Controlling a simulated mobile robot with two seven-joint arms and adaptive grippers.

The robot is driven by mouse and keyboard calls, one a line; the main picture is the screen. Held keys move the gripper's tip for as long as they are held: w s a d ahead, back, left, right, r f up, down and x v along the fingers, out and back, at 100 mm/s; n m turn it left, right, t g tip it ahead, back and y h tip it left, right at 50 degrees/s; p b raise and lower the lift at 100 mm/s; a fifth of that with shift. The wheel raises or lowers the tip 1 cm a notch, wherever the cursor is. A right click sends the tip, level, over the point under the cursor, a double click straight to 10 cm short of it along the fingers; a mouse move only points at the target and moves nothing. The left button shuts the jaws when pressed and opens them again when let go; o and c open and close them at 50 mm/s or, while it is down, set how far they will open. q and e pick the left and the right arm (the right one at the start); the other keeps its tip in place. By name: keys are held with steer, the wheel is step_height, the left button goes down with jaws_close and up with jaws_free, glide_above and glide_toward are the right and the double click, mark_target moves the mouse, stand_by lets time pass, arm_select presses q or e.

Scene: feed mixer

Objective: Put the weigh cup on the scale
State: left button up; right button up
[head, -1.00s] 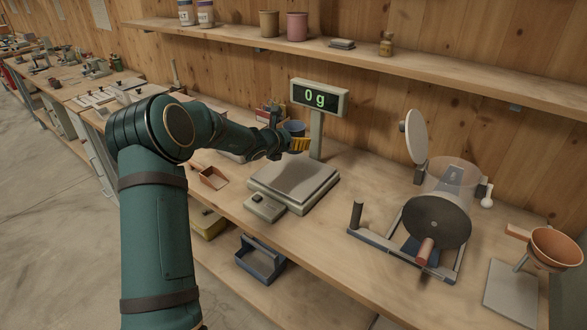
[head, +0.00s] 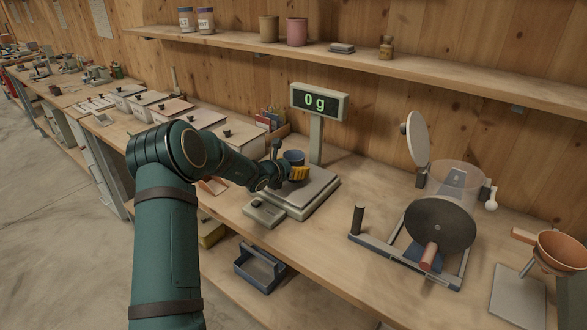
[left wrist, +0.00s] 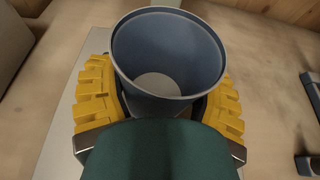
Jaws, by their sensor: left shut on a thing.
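The weigh cup (head: 293,155) is blue-grey, upright and open at the top. My left gripper (head: 299,174) has yellow fingers shut around it. In the left wrist view the cup (left wrist: 168,60) sits between both fingers (left wrist: 165,105), and its inside looks empty. The scale (head: 318,190) has a flat grey plate, and its post display (head: 318,100) reads 0 g. The cup and gripper are over the rear part of the plate. The gripper hides the cup's base, so I cannot tell whether it touches the plate.
A drum mixer (head: 440,222) stands to the right of the scale, with a copper-coloured funnel (head: 562,250) beyond it. Lidded bins (head: 170,108) line the bench at the left. A shelf (head: 350,60) runs above. Bare bench lies between scale and mixer.

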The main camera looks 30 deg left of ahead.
arm_select(q)
steer(key=shift+f, duration=0.2)
steer(key=o, duration=1.3)
steer(key=shift+r, duration=0.15)
steer(key=shift+r, duration=0.15)
steer(key=p+v, duration=0.1)
steer(key=v, duration=1)
steer(key=shift+s+r, duration=0.1)
steer(key=shift+s, duration=0.3)
